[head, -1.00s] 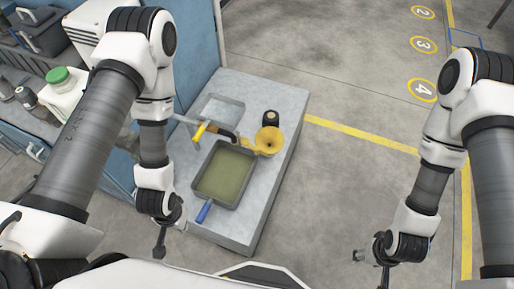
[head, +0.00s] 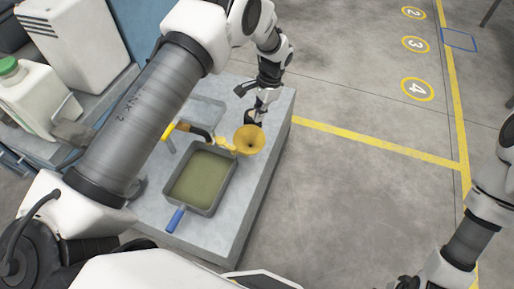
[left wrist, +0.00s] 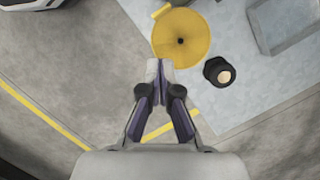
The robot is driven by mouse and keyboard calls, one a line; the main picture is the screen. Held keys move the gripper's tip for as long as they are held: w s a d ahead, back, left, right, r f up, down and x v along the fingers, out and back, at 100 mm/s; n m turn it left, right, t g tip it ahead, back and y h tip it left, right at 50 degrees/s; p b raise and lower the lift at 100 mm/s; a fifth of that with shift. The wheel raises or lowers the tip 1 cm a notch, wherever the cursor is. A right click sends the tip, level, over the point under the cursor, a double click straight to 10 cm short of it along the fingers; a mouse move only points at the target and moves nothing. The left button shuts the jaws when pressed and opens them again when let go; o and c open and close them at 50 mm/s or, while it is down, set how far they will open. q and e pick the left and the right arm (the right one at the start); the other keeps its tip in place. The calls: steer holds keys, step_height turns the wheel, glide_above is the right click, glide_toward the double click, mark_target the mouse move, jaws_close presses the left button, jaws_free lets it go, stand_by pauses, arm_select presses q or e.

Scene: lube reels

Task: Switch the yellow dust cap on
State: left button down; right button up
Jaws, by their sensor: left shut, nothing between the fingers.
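No part is plainly marked as a dust cap. A yellow round funnel-like piece (head: 249,139) sits at the right of the grey bench block; it also shows in the left wrist view (left wrist: 181,38). A small yellow piece (head: 168,131) on a dark-handled part lies to its left. My left gripper (head: 262,104) is shut and empty above the block's far right part, beside a small dark bottle. My right gripper is cut off at the bottom edge.
A dark tray of greenish liquid (head: 203,178) with a blue handle (head: 176,219) lies on the block. A white jug with a green lid (head: 30,95) stands left. The floor to the right is clear.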

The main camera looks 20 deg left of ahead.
mark_target(227, 145)
arm_select(q)
steer(key=shift+a, duration=0.15)
arm_select(e)
steer(key=shift+a+f, duration=0.1)
steer(key=shift+f, duration=0.15)
arm_select(q)
steer(key=shift+f, duration=0.1)
steer(key=x, duration=0.9)
steer(key=s+a, duration=0.1)
steer(key=s+a+f, duration=0.1)
steer(key=shift+s+p, duration=0.3)
steer(key=shift+p, duration=0.1)
steer(key=shift+s+a, duration=0.25)
steer(key=shift+s, duration=0.2)
arm_select(e)
steer(key=shift+r, duration=0.3)
